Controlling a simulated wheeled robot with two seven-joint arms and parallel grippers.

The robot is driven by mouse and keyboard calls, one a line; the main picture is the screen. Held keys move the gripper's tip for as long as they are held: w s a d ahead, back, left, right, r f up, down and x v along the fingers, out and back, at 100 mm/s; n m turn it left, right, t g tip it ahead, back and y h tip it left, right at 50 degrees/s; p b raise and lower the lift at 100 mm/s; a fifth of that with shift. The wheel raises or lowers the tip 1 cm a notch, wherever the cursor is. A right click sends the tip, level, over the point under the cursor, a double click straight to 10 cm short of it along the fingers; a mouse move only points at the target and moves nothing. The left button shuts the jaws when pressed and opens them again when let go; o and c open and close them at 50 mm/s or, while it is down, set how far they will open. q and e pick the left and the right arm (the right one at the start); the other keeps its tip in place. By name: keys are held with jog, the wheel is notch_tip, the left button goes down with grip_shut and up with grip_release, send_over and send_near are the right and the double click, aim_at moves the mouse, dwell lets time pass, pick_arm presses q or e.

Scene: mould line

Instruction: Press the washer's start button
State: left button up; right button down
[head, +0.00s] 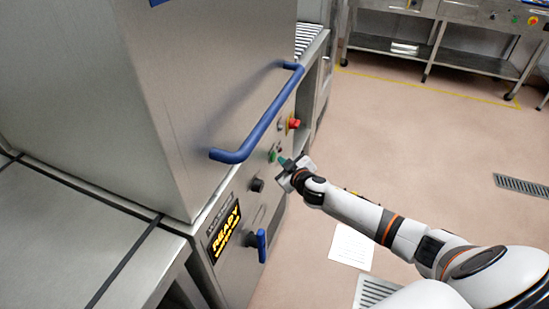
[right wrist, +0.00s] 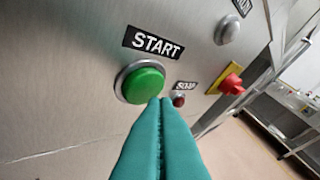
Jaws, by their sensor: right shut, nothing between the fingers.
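The washer (head: 150,90) is a large steel machine on the left in the head view, with a blue bar handle (head: 262,125) across its front. Its green start button (right wrist: 144,84) sits under a START label (right wrist: 152,42) in the right wrist view; it also shows small in the head view (head: 272,156). My right gripper (head: 283,160) is shut and empty. Its teal fingertips (right wrist: 162,102) are at the button's lower right edge in the wrist view; I cannot tell whether they touch it. My left gripper is not in view.
Near the button are a small red button (right wrist: 179,101), a red knob on yellow (right wrist: 231,84) and a grey round part (right wrist: 228,30). A READY display (head: 226,233), a black knob (head: 257,185) and a blue lever (head: 262,245) are on the panel. Open floor (head: 430,150) lies right.

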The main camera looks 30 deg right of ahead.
jog(key=shift+w+a, duration=0.4)
dwell(1.0)
jog(key=shift+s+d, duration=0.5)
jog(key=shift+s, duration=0.15)
jog(key=s+d, duration=0.3)
jog(key=shift+s+d+p, duration=0.15)
jog(key=shift+s+p, duration=0.2)
jog(key=shift+s, duration=0.05)
dwell(0.8)
